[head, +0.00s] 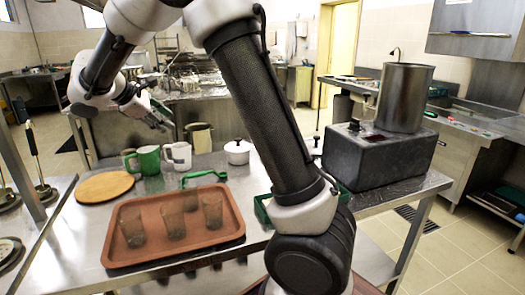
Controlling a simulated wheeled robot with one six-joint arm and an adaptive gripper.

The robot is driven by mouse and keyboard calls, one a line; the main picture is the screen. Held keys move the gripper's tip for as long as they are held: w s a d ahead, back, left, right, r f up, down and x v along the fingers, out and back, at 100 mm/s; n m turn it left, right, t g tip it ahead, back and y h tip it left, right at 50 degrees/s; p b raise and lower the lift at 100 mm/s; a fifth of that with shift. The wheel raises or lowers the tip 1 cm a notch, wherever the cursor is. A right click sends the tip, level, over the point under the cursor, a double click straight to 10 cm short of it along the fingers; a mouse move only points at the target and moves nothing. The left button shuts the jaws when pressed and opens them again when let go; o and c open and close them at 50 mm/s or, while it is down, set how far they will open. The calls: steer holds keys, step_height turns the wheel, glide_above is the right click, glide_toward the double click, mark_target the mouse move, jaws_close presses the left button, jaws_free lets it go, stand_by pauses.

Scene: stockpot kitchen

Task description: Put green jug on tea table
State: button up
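A green jug (148,160) stands upright on the metal table (78,238), with its handle to the left. It is beside a white mug (180,156). My gripper (160,118) is above and behind the jug in the picture, apart from it. Its fingers are small and seen from the side, so I cannot tell whether they are open or shut. Which surface is the tea table is not clear from this view.
A brown tray (126,255) with several glasses, a round wooden board (104,186), a green-handled item (204,178) and a white lidded pot (238,152) share the table. A dark block (380,158) bearing a steel stockpot (404,98) stands at right.

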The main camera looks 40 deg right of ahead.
steer(key=s+d+r+m+g+y, duration=0.15)
steer(key=s+d+r+m, duration=0.25)
steer(key=s+d, duration=0.6)
steer(key=s+f+m+t+y, duration=0.1)
steer(key=s+f+m+y, duration=0.1)
steer(key=s, duration=1.1)
steer(key=s+d+f+m+t+y, duration=0.1)
steer(key=s+m+y, duration=0.4)
steer(key=s, duration=0.8)
steer(key=shift+s+d+f+m, duration=0.15)
steer(key=shift+s+f+m, duration=0.2)
steer(key=shift+f+m, duration=0.6)
steer(key=shift+r, duration=0.1)
